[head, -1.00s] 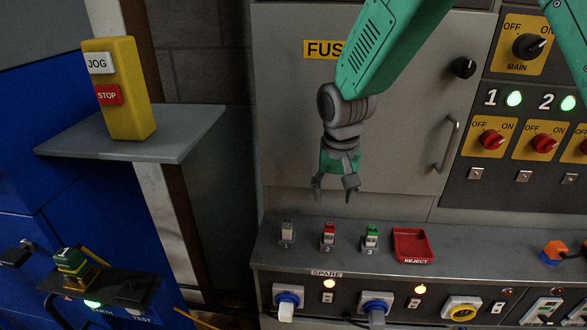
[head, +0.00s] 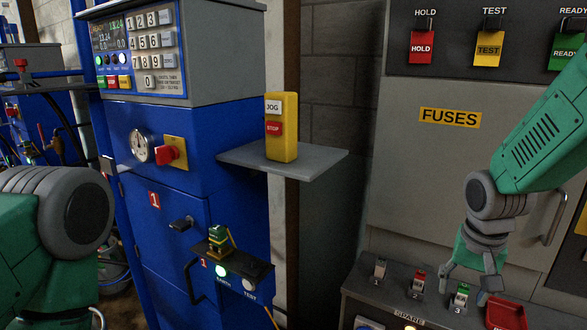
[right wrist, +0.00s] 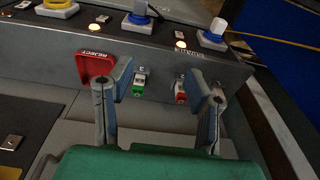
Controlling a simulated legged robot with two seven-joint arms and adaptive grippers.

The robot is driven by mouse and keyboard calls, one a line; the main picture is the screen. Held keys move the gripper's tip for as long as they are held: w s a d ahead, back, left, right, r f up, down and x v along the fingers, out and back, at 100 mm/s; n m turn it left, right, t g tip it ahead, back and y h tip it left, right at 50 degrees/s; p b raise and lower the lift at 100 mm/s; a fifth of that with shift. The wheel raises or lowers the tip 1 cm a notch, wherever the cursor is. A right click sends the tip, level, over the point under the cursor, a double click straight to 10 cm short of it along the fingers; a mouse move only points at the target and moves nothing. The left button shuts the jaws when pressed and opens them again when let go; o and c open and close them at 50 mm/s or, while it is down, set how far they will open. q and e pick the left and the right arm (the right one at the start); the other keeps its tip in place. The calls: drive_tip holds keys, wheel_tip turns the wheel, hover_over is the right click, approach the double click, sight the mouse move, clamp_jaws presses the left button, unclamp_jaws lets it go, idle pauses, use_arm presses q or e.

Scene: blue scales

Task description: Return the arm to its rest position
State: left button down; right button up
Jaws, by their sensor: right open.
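My right gripper (head: 468,281) hangs from the green right arm (head: 545,140) in front of the grey FUSES cabinet. Its two fingers are apart with nothing between them. It appears above the fuse ledge, around slot 3, with a gap to the fuses. The right wrist view also shows both fingers spread and empty (right wrist: 160,95). Part of my left arm (head: 70,220), a green and grey joint, fills the lower left; its gripper is out of view.
The ledge carries a grey fuse (head: 379,268), a red fuse (head: 418,280), a green fuse (head: 461,293) and a red REJECT tray (head: 507,314). A yellow JOG/STOP box (head: 283,145) stands on a grey shelf (head: 325,160). A blue cabinet (head: 225,130) stands left.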

drive_tip(key=s+a+f+n, duration=0.1)
drive_tip(key=s+f+n, duration=0.1)
drive_tip(key=s+f, duration=0.45)
drive_tip(key=s+a+f+n, duration=0.1)
drive_tip(key=s+f, duration=0.3)
drive_tip(key=f, duration=0.6)
drive_tip(key=s+f+n, duration=0.1)
drive_tip(key=s+f, duration=0.2)
drive_tip(key=s, duration=0.3)
drive_tip(key=s+f+n, duration=0.1)
drive_tip(key=s+f, duration=0.2)
drive_tip(key=s, duration=0.3)
drive_tip(key=s+a+f+n, duration=0.1)
drive_tip(key=s+f, duration=0.2)
drive_tip(key=s, duration=0.3)
drive_tip(key=shift+s+f+n+g+y, duration=0.3)
drive_tip(key=shift+f+n+g+y, duration=0.1)
